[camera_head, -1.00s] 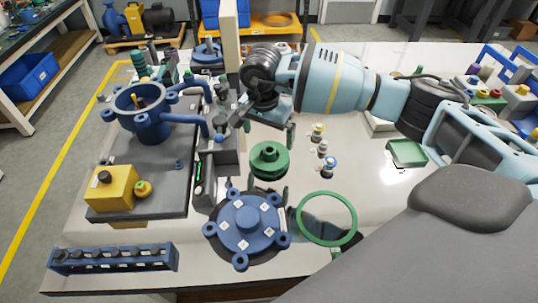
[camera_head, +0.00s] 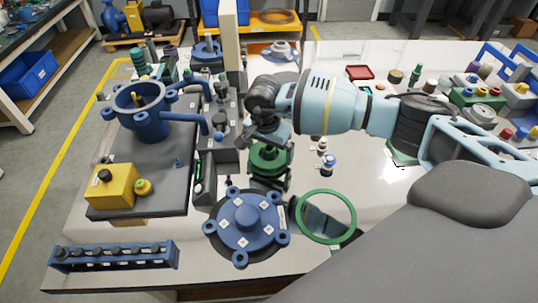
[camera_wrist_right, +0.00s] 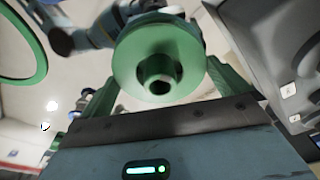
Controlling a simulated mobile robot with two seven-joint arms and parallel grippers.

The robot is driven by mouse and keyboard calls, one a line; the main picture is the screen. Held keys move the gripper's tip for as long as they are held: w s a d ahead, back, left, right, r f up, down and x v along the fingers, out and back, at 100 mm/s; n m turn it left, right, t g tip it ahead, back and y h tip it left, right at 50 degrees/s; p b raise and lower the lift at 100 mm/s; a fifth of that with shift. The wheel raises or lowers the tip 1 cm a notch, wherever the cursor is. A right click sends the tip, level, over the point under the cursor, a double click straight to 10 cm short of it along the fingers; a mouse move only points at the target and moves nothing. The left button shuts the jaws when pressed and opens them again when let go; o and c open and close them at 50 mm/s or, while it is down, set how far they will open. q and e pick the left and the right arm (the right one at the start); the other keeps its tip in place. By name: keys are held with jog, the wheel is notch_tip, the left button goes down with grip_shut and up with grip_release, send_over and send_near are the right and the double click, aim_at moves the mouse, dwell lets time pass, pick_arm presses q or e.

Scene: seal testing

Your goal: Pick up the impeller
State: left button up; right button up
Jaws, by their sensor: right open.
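The green impeller (camera_head: 268,157), a round stepped disc with a hub, stands on the white table behind the blue flanged cover. My right gripper (camera_head: 271,172) is open over it, with the wrist above and the fingers down around its sides; they partly hide it. In the right wrist view the impeller (camera_wrist_right: 158,58) sits between the two fingers, its hub hole facing the camera. Whether the fingers touch it, I cannot tell. My left gripper is not in view.
The blue flanged cover (camera_head: 246,228) lies close in front, with a green ring (camera_head: 327,217) to its right. A grey fixture with a green-lit display (camera_head: 204,178) stands close on the left. Small coloured-top bottles (camera_head: 328,165) stand to the right.

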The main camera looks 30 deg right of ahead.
jog(key=c, duration=0.9)
notch_tip(320, 180, up, 10)
jog(key=shift+r, duration=0.1)
jog(key=shift+c, duration=0.2)
